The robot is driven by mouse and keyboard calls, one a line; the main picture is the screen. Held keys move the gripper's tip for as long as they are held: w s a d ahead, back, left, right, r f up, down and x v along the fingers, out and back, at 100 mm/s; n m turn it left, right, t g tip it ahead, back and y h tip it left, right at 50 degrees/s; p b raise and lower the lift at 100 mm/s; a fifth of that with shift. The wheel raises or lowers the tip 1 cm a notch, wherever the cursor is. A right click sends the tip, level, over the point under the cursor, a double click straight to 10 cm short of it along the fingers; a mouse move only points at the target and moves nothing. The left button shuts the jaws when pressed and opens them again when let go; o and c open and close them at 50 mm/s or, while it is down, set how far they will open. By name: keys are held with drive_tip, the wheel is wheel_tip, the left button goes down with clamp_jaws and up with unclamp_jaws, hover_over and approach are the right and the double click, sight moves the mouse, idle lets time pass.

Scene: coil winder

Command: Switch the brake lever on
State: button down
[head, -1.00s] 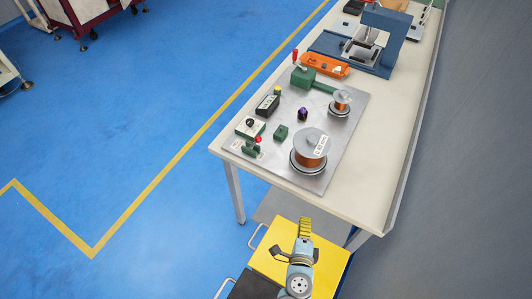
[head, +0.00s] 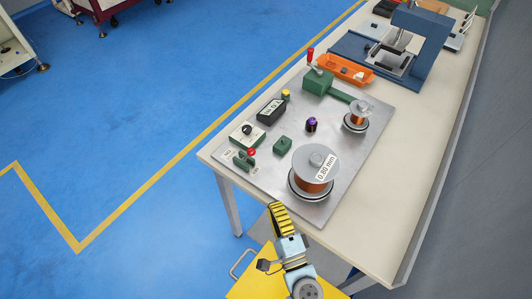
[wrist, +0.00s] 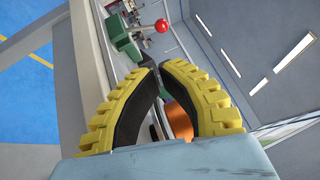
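A small green lever unit with a red ball knob (head: 251,153) sits at the near left corner of the metal plate, between small white labels too small to read. A green bracket with a red ball knob (wrist: 161,26) also shows at the top of the wrist view, beyond my fingertips. My gripper (head: 276,208) has yellow ribbed fingers and is just off the near edge of the plate, apart from the lever. In the wrist view its fingertips (wrist: 158,68) meet with nothing seen between them.
A large copper wire spool (head: 313,185) stands close, right of the lever. A dial box (head: 247,135), black meter (head: 272,108), small green block (head: 282,146) and smaller spool (head: 357,118) share the plate. Another red-handled lever (head: 310,56) rises behind. Blue floor is open at left.

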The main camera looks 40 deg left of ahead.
sight(248, 156)
drive_tip(key=shift+s, duration=0.2)
drive_tip(key=shift+a, duration=0.1)
drive_tip(key=shift+b+x, duration=0.5)
drive_tip(key=shift+x, duration=6.45)
drive_tip(key=shift+r, duration=0.1)
